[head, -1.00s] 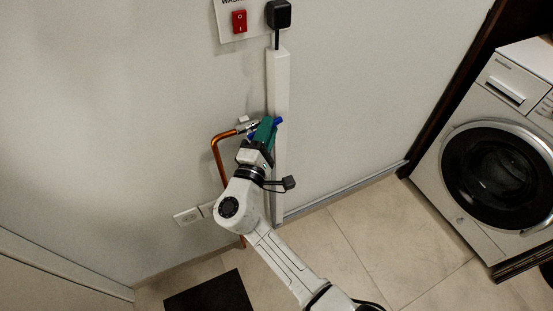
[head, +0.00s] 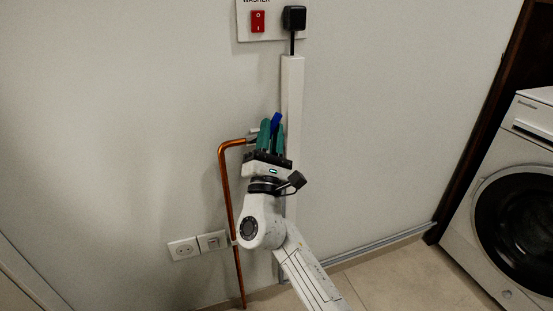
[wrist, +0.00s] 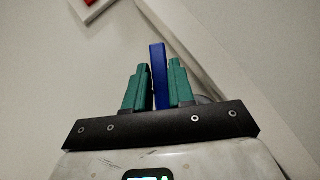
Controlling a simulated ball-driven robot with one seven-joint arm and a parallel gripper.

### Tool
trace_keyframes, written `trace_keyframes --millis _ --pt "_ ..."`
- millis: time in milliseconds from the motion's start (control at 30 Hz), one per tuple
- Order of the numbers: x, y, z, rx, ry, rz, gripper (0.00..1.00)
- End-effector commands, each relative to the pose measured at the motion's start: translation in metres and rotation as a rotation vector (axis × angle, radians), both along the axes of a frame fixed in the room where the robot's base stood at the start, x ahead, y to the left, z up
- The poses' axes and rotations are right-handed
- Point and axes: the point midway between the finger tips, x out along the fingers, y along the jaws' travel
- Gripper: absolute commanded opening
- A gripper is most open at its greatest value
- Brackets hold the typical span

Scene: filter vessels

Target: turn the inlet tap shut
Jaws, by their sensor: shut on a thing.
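The inlet tap's blue lever (head: 277,121) stands nearly upright at the end of the copper pipe's top bend, against the white wall. My gripper (head: 271,128) has its green fingers on either side of the lever and is shut on it. The lever's tip sticks up past the fingers. In the wrist view the blue lever (wrist: 158,75) stands between the two green fingers of my gripper (wrist: 157,68). The tap's body is mostly hidden behind the fingers.
The copper pipe (head: 226,190) runs down the wall left of my gripper. A white cable duct (head: 292,95) runs close on the right, below a black plug (head: 294,18) and red switch (head: 258,21). Wall sockets (head: 184,248) sit lower left. A washing machine (head: 512,205) stands at right.

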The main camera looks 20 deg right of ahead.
Motion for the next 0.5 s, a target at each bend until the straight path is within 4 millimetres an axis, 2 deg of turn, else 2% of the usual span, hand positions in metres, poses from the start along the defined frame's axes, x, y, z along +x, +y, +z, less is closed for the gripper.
trace_keyframes --millis 33,500 --pt "0.001 0.0 -0.008 -0.049 -0.001 -0.002 0.0" --pt "0.001 0.015 -0.002 -0.412 0.001 0.0 0.0"
